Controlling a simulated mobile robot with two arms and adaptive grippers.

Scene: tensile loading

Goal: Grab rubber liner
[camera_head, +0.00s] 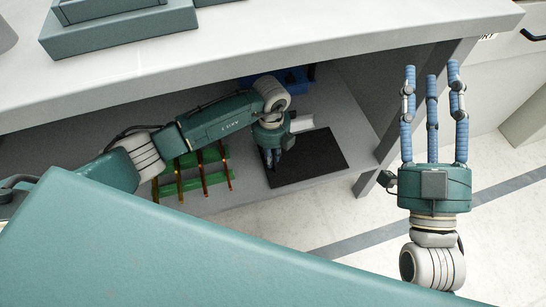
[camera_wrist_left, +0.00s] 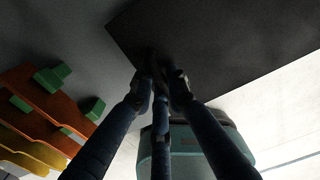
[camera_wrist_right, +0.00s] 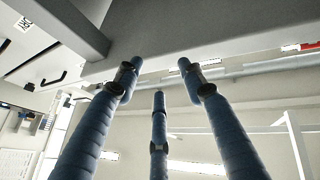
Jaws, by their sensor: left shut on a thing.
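The rubber liner is a flat black sheet (camera_head: 312,158) on the lower shelf. It also fills the upper part of the left wrist view (camera_wrist_left: 235,45). My left gripper (camera_head: 272,160) reaches down to the liner's left side. Its fingers are closed together over the sheet in the left wrist view (camera_wrist_left: 158,72), pinching it; the exact contact is dark and hard to see. The liner looks flat on the shelf. My right gripper (camera_head: 432,75) is raised right of the bench, fingers straight, spread and empty, as its wrist view (camera_wrist_right: 158,80) also shows.
A green rack (camera_head: 195,158) with several orange-brown strips stands left of my left gripper. A blue object (camera_head: 290,77) and a white piece (camera_head: 302,122) lie behind the liner. The bench top (camera_head: 290,30) overhangs the shelf. Bench legs (camera_head: 410,120) stand near my right gripper.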

